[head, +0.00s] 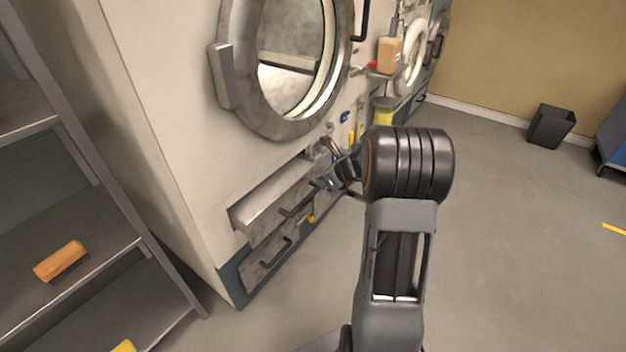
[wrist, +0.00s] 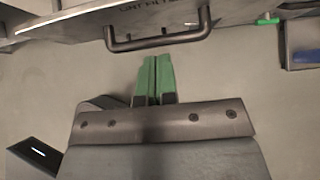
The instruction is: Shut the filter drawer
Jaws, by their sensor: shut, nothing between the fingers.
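The filter drawer (head: 268,203) is a grey metal drawer below the round door of the near machine, and it stands pulled out. Its dark bar handle (head: 298,204) is on the drawer front. In the wrist view the drawer front (wrist: 222,12) crosses the top, with partly cut-off lettering and the bar handle (wrist: 158,41) below it. My gripper (head: 327,182) is near the right end of the drawer front. In the wrist view its green fingers (wrist: 155,60) are together and empty, pointing at the handle with a small gap. Contact is not visible.
A lower panel with a second handle (head: 275,254) is under the drawer. The round door (head: 285,65) is above. A metal shelf (head: 90,262) with an orange block (head: 61,261) stands at left. A dark bin (head: 551,126) is far right.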

